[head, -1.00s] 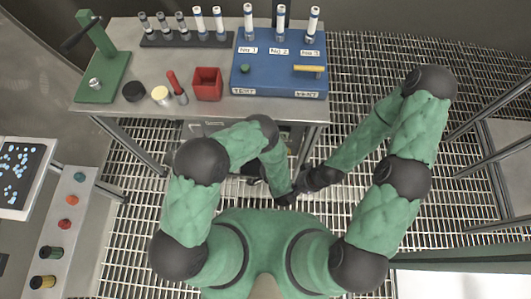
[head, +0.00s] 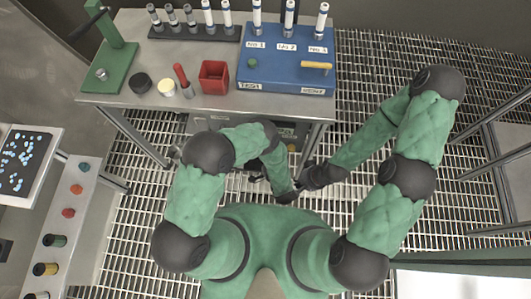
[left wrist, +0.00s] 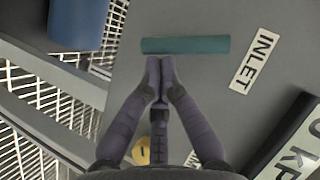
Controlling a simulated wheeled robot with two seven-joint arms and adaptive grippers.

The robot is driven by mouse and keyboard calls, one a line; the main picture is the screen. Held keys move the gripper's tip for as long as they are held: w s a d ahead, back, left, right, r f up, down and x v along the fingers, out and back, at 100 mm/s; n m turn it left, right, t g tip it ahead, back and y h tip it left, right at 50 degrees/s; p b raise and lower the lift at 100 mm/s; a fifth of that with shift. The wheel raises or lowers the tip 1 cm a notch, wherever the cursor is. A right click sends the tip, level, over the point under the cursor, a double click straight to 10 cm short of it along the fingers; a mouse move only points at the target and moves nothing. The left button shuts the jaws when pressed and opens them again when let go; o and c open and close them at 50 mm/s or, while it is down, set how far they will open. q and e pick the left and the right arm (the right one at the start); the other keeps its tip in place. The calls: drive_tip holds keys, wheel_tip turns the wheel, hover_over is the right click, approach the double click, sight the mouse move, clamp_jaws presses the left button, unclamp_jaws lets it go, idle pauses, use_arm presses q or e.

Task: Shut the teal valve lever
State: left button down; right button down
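The teal valve lever (left wrist: 186,45) shows in the left wrist view as a teal bar lying crosswise over a grey panel (left wrist: 203,97). My left gripper (left wrist: 160,62) has its fingertips together just below the bar's left half in that view, with nothing seen between them. Whether they touch the lever, I cannot tell. I cannot make out the lever in the head view. My right gripper (head: 300,189) is low in front of the bench in the head view, small and dark, its fingers unclear.
A blue body (left wrist: 77,22) is at upper left. The steel bench (head: 150,108) carries a blue test box (head: 285,72) and a red bin (head: 213,77).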

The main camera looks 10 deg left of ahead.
use_arm(q)
drive_tip(key=shift+a+f, duration=0.35)
drive_tip(key=shift+f, duration=0.1)
idle(1.8)
idle(0.7)
